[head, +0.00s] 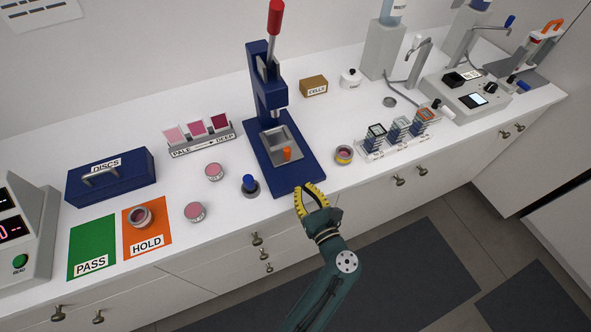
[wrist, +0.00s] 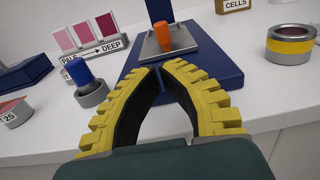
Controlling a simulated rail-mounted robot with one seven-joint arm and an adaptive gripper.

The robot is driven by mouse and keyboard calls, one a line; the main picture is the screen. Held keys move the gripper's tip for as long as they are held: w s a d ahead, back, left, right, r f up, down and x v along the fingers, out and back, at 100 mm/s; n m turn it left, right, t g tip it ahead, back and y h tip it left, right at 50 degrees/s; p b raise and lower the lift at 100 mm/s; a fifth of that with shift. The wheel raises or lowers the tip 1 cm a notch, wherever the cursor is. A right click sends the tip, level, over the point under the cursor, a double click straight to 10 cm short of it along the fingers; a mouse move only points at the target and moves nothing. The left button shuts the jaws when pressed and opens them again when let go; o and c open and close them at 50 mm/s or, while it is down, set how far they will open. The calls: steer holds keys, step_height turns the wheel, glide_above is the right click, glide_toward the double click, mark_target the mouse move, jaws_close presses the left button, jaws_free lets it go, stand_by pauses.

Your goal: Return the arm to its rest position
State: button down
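My gripper (head: 303,187) has yellow ribbed fingers with dark inner pads. It is in front of the counter's front edge, near the front of the blue press (head: 283,165). In the wrist view my gripper (wrist: 161,68) has its fingertips drawn together, with an arch-shaped gap nearer the palm. It is shut and holds nothing. The arm reaches up from the bottom of the head view. An orange piece (head: 287,154) stands on the press plate, beyond the fingertips. It also shows in the wrist view (wrist: 162,36).
A blue-topped piece (head: 250,185) stands left of the press, and a yellow-banded jar (head: 344,155) right of it. Pink jars (head: 214,171) (head: 195,212) stand on the counter. Another jar (head: 141,217) is on the orange HOLD mat (head: 148,243). The floor before the drawers is clear.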

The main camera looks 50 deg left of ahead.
steer(key=shift+v, duration=1.5)
steer(key=w+d+r+n+t+h, duration=0.25)
steer(key=d+r+n, duration=0.2)
steer(key=r, duration=0.45)
steer(key=w+d+r+n+t+h, duration=0.2)
steer(key=w+d+r+n+t, duration=0.1)
steer(key=d+r, duration=0.4)
steer(key=w+d+r+n+t+h, duration=0.25)
steer(key=d+r+n, duration=0.2)
steer(key=r, duration=0.55)
steer(key=s+d+r+n+t+h, duration=0.4)
steer(key=s+d+r+h, duration=0.15)
steer(key=d+r, duration=0.3)
steer(key=s+d+r+n+t+h, duration=0.4)
steer(key=s+d+r+t+h, duration=0.15)
steer(key=d+r, duration=0.3)
step_height(320, 180, up, 29)
steer(key=a+n+p, duration=0.1)
steer(key=p, duration=2.7)
steer(key=shift+w+g, duration=0.15)
steer(key=shift+g, duration=0.3)
